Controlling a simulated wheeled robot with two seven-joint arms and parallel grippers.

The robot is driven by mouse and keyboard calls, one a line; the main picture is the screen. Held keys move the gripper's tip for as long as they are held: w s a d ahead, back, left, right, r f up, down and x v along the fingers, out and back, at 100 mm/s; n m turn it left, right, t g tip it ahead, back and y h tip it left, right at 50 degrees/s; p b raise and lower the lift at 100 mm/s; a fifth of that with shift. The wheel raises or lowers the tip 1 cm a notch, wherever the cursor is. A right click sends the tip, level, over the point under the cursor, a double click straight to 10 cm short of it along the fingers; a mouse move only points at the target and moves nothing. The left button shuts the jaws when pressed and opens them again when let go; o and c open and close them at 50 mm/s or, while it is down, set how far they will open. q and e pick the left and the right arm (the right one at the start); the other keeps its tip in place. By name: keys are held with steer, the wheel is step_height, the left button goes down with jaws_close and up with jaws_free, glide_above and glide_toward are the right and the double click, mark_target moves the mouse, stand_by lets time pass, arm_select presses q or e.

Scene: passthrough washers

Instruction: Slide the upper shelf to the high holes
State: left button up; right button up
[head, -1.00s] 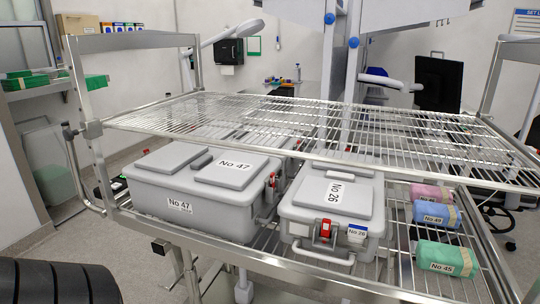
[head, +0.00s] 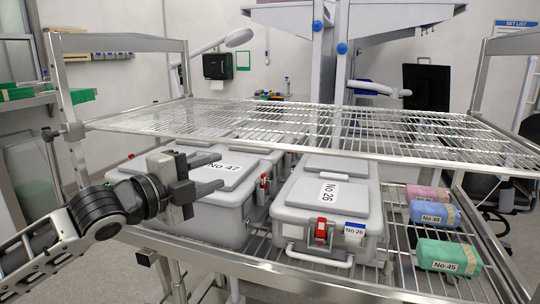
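The upper shelf (head: 300,128) is a wire rack that spans the metal cart frame (head: 58,90) above the lower shelf. My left gripper (head: 222,172) reaches in from the left, in front of the No 47 box and below the upper shelf's front edge. Its two fingers are apart with nothing seen between them, and it looks clear of the shelf. My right gripper is not in view. The holes in the cart's posts are too small to make out.
The lower shelf (head: 410,285) holds the grey No 47 box (head: 195,215), the grey No 26 box (head: 325,215), and pink (head: 425,194), blue (head: 435,213) and green (head: 448,255) rolls. A clamp-like fitting (head: 75,131) sits at the left post. A monitor (head: 427,87) stands behind.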

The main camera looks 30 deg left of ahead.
arm_select(q)
steer(key=d+r+m, duration=0.1)
steer(key=r, duration=0.1)
glide_toward(262, 146)
steer(key=w, duration=0.3)
steer(key=shift+h, duration=0.3)
steer(key=w+p, duration=0.1)
steer(key=w, duration=0.2)
steer(key=w+d+p, duration=0.1)
steer(key=w, duration=0.2)
steer(key=w+p, duration=0.1)
steer(key=w, duration=0.1)
steer(key=shift+w+d+f+p, duration=0.15)
steer(key=shift+w+d+p, duration=0.15)
steer(key=shift+w, duration=0.1)
steer(key=shift+w+d+f, duration=0.1)
steer(key=shift+w, duration=0.3)
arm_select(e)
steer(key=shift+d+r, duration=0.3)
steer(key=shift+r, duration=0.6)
arm_select(q)
jaws_close()
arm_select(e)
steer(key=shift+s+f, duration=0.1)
